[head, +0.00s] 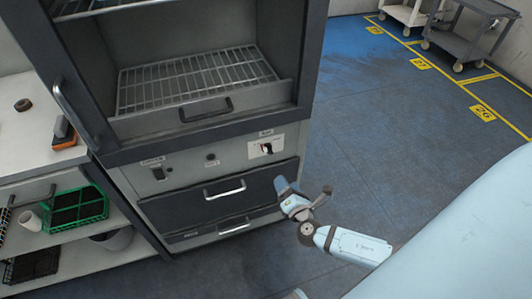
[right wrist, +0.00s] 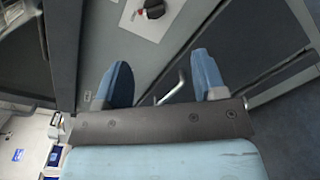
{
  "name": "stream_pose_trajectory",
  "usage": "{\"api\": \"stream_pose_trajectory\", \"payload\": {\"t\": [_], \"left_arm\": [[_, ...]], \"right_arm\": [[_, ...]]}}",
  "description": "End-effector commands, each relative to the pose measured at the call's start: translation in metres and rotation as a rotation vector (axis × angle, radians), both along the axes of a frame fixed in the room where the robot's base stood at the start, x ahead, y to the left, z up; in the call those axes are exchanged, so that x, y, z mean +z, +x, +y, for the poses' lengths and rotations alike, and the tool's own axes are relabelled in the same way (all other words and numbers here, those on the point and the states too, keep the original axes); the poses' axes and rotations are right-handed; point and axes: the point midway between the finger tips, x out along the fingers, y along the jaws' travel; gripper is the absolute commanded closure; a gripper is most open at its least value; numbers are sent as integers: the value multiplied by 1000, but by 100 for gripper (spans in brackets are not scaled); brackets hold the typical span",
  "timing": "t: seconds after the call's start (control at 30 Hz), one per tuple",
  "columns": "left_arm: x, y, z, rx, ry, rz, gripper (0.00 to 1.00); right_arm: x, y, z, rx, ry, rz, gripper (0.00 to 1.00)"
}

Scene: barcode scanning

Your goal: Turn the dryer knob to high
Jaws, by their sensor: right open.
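The dryer (head: 190,150) stands in the middle of the head view. Its dark knob (head: 267,148) sits on a white plate at the right of the control panel. The knob also shows at the top edge of the right wrist view (right wrist: 153,9), partly cut off, on its white plate. Its setting is too small to read. My right gripper (head: 284,187) is in front of the upper drawer, below the knob and apart from it. In the right wrist view its two blue fingers (right wrist: 160,80) are spread, with nothing between them. My left gripper is not in view.
Drawer handles (head: 225,189) stick out below the panel. The dryer's upper chamber is open, with a wire rack (head: 195,78) inside. A shelf unit with a green basket (head: 76,209) is at the left. The floor (head: 390,130) at the right is clear; carts stand far back.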

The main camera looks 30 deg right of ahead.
Motion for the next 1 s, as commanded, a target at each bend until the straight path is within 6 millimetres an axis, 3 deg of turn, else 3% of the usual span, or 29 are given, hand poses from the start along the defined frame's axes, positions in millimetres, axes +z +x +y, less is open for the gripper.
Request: {"api": "stream_pose_trajectory", "payload": {"t": [0.03, 0.27, 0.7, 1.0], "left_arm": [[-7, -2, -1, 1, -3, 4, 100], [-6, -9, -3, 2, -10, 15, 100], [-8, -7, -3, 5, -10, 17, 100], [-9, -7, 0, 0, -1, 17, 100]], "right_arm": [[-3, 3, -2, 7, -45, -17, 36], [3, 25, -8, 14, -95, -38, 36], [2, 112, -28, 13, -90, -37, 36], [1, 139, -35, 15, -90, -34, 36]]}}
